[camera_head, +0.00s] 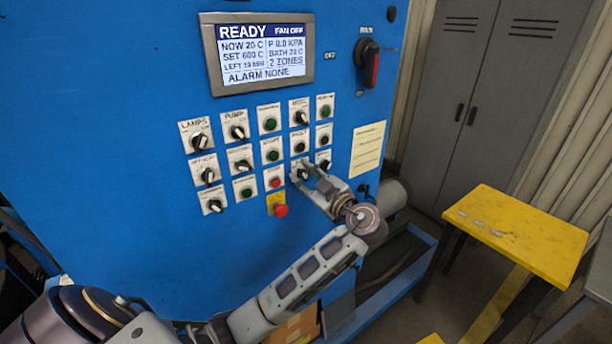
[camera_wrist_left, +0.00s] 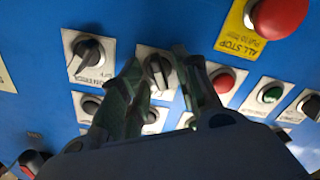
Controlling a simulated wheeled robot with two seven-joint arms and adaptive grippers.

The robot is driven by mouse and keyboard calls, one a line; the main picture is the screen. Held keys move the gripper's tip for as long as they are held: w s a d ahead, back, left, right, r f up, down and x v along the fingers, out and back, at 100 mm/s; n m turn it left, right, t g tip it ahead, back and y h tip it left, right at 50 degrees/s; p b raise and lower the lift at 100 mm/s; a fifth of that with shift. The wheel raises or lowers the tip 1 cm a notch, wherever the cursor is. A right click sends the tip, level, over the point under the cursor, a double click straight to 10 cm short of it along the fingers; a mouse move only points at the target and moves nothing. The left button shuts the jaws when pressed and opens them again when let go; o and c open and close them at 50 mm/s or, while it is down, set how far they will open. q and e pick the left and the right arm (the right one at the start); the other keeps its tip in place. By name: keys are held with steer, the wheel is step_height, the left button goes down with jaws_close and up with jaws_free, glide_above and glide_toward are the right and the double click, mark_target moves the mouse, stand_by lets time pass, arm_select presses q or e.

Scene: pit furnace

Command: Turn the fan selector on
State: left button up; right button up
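The blue control panel (camera_head: 110,100) carries rows of black selector knobs and push buttons on white plates. Its screen (camera_head: 262,52) reads READY and FAN OFF. My left gripper (camera_head: 302,172) is at the lower right of the button block, at a selector knob in the fourth column. In the left wrist view my gripper's fingers (camera_wrist_left: 158,75) stand apart on either side of a selector knob (camera_wrist_left: 158,70). I cannot tell whether they touch it. The plate's lettering is hidden or too small to read, so I cannot confirm this is the fan selector. My right gripper is out of view.
A red stop button (camera_head: 281,210) on a yellow plate sits just left of my gripper. Another selector (camera_wrist_left: 88,60) is close beside the fingers in the wrist view. A red-handled main switch (camera_head: 370,68), a yellow table (camera_head: 515,235) and grey lockers (camera_head: 480,90) stand to the right.

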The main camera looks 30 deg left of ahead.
arm_select(q)
jaws_close()
steer(key=shift+f, duration=0.1)
stand_by(0.5)
steer(key=shift+m+b, duration=0.9)
steer(key=shift+b, duration=0.45)
steer(key=shift+m+b, duration=0.65)
steer(key=shift+m, duration=0.45)
steer(key=m, duration=0.3)
steer(key=shift+w+m, duration=0.15)
steer(key=shift+m, duration=2.35)
